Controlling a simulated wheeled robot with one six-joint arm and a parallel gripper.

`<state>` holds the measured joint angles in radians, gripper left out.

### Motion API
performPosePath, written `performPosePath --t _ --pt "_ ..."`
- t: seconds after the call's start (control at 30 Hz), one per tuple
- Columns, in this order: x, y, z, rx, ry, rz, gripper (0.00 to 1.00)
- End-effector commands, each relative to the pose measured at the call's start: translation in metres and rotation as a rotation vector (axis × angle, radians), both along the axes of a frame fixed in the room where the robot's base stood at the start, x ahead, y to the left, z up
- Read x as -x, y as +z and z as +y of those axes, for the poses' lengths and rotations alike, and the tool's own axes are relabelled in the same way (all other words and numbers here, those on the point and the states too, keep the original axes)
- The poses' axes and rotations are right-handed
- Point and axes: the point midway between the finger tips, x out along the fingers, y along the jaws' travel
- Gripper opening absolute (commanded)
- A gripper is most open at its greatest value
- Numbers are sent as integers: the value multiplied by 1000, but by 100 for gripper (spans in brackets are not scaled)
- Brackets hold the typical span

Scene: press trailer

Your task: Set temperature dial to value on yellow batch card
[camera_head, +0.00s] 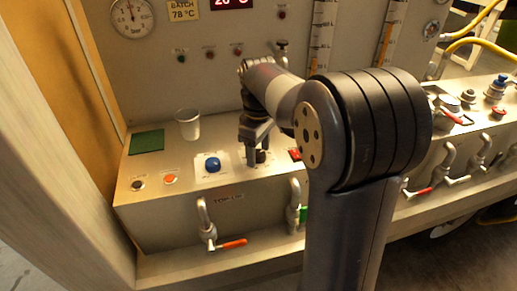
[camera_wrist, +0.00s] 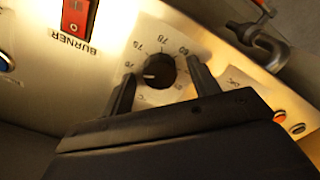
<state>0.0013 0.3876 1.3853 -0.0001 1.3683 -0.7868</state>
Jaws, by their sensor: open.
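The yellow batch card (camera_head: 183,10) on the back panel reads "BATCH 78 °C". The temperature dial (camera_wrist: 160,70) is a round black knob on a pale plate with numbers around it. Its white mark points left in the wrist view, toward the low-numbered side near 70; the exact value is hard to read. In the head view the dial (camera_head: 262,156) is partly hidden by my gripper (camera_head: 256,149). My gripper (camera_wrist: 162,73) is open, with one finger on each side of the knob; I cannot tell whether either finger touches it.
A red burner switch (camera_wrist: 76,16) sits beside the dial. A blue button (camera_head: 212,164), an orange button (camera_head: 170,179) and a clear cup (camera_head: 188,124) stand to the left. A red-lit display (camera_head: 231,3) is above. Valve handles (camera_head: 231,243) project from the front.

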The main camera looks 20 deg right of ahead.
Motion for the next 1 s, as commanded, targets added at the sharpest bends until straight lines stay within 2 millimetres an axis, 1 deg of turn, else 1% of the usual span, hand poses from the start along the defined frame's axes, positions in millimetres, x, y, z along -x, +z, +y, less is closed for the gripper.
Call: performPosePath --t 0.1,0.63,0.87,1.0 --pt "0 0 0 0 0 0 57" --pt "0 0 0 -1 0 1 13" --pt "0 1 0 0 -17 1 13" --pt "0 2 0 -1 -62 2 13"
